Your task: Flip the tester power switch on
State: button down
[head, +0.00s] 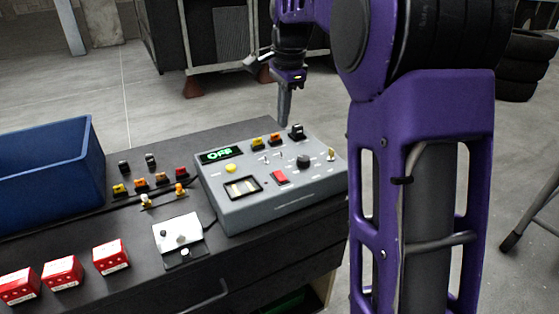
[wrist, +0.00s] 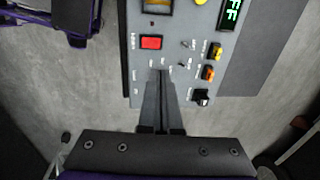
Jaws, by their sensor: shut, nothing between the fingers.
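The tester (head: 232,213) is a grey sloped box on the dark bench, and its green display (head: 221,154) reads OFF. Its panel carries a red rocker switch (head: 279,177), small metal toggles, a black knob (head: 303,161) and a yellow-tipped lever (head: 331,154). The labels are too small to tell which is the power switch. My gripper (head: 284,121) is shut and empty, pointing down near the tester's far edge. In the wrist view, my fingertips (wrist: 161,73) appear over the panel, below the red rocker (wrist: 151,42) in the picture, and hide part of it. Contact cannot be told.
A blue bin (head: 50,170) stands at the left of the bench. Several red boxes (head: 62,273) lie along the front. A small white-plated device (head: 178,234) and several coloured connectors (head: 140,185) lie left of the tester.

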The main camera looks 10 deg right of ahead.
aim_at(278, 170)
jog(key=f+b, duration=0.1)
jog(key=f, duration=0.3)
jog(key=w+f+b, duration=0.1)
jog(key=f, duration=0.4)
jog(key=f+b, duration=0.1)
jog(key=f, duration=0.4)
jog(key=shift+w+a, duration=0.25)
jog(key=shift+w, duration=0.15)
jog(key=shift+r+p, duration=0.15)
jog(key=shift+p, duration=0.4)
jog(key=shift+w+g+p, duration=0.15)
jog(key=shift+g+p, duration=0.15)
jog(key=shift+p, duration=0.3)
jog(key=shift+f, duration=0.4)
jog(key=shift+r, duration=0.1)
